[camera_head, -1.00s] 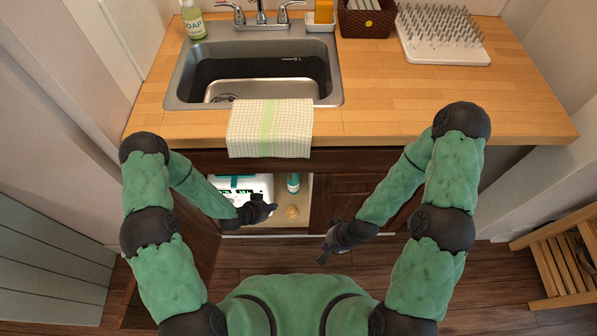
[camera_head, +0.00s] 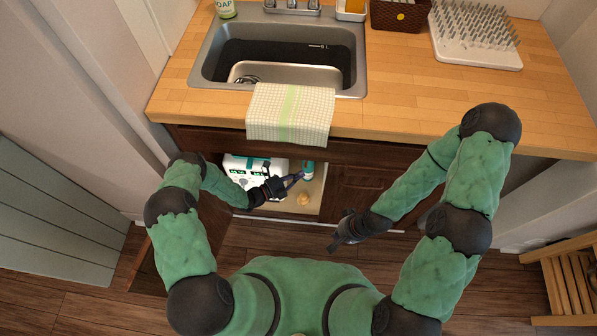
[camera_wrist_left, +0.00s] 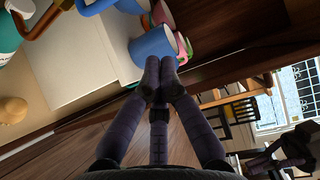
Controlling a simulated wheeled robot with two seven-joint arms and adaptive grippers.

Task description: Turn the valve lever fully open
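I cannot make out the valve lever for certain. In the left wrist view a blue bar (camera_wrist_left: 97,7) shows at the top edge, near a copper-coloured pipe (camera_wrist_left: 40,24); whether it is the lever I cannot tell. My left gripper (camera_head: 297,179) reaches into the open cabinet under the sink. In its wrist view the fingertips (camera_wrist_left: 160,74) lie together, with nothing visible between them. They overlap the lower edge of a blue mug-like thing (camera_wrist_left: 152,45); contact is unclear. My right gripper (camera_head: 336,244) is empty outside the cabinet, in front of the closed door; its finger gap is unclear.
A white box (camera_head: 237,163) with teal marks and a teal-and-white bottle (camera_head: 308,169) stand in the cabinet. A small tan round thing (camera_head: 303,199) is near its front. The left cabinet door (camera_head: 165,262) hangs open. The counter (camera_head: 400,105) overhangs the opening.

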